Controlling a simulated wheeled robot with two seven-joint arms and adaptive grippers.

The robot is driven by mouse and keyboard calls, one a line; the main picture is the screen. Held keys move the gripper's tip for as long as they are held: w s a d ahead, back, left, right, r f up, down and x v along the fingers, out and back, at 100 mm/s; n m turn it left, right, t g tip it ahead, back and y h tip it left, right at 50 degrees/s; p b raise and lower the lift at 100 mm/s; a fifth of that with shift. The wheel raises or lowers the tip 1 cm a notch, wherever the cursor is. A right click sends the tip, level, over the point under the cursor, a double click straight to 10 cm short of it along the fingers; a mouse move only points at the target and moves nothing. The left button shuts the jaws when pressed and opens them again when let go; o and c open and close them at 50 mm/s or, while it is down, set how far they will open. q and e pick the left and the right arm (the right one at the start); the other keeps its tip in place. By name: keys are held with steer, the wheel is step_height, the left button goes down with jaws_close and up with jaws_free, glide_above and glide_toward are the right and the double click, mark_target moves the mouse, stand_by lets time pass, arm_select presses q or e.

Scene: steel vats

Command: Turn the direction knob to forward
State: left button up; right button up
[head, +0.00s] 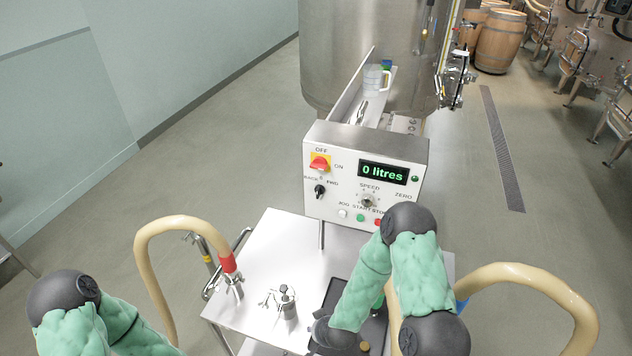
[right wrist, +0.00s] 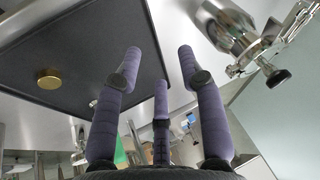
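The direction knob (head: 320,191) is a small black knob on the white control panel (head: 340,149), below the red and yellow switch, with BACK and FWD printed above it. Its pointer is too small to read surely. My right gripper (right wrist: 160,65) shows in the right wrist view with its purple fingers spread and nothing between them. In the head view my right forearm slants down over the cart, well below the knob, and its fingers do not show. My left arm is at the lower left; its gripper is out of view.
The panel also has a red switch (head: 319,163), a green display (head: 383,172) reading 0 litres, a speed knob (head: 367,201) and push buttons. A steel cart top (head: 257,258) with fittings and a black tray (right wrist: 95,25) lies below. Beige hoses (head: 150,260) arch on both sides.

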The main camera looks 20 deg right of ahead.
steer(key=w+d+r+t+h, duration=0.1)
steer(key=w+r+t+h, duration=0.25)
steer(key=w+r, duration=0.75)
steer(key=m+t+h, duration=0.3)
steer(key=t+h, duration=0.3)
steer(key=h, duration=0.2)
glide_toward(318, 195)
arm_select(q)
step_height(318, 195, up, 3)
steer(key=shift+r+p, duration=0.1)
steer(key=shift+p, duration=0.9)
arm_select(e)
steer(key=x, duration=0.9)
jaws_close()
